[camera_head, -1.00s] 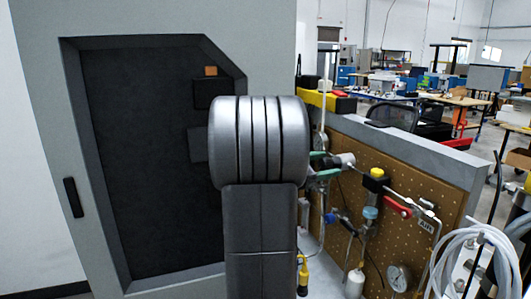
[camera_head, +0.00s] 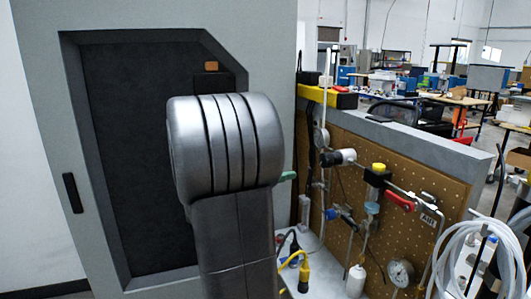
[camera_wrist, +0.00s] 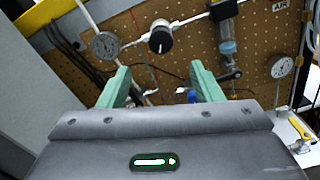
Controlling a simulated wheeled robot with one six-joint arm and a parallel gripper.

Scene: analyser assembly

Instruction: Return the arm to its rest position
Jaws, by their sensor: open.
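My gripper (camera_wrist: 160,88) shows in the wrist view with its two green fingers spread apart and nothing between them. It faces the brown pegboard (camera_wrist: 185,60), which carries tubing, gauges and valves. In the head view my arm stands in front of the dark cabinet panel and hides part of it. Only a small green tip of my gripper (camera_head: 288,177) shows there, at the arm's right edge, left of the pegboard (camera_head: 400,235).
A grey cabinet (camera_head: 270,40) with a black handle (camera_head: 72,193) stands at the left. Coiled white hose (camera_head: 470,250) is at the lower right. Work tables fill the background.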

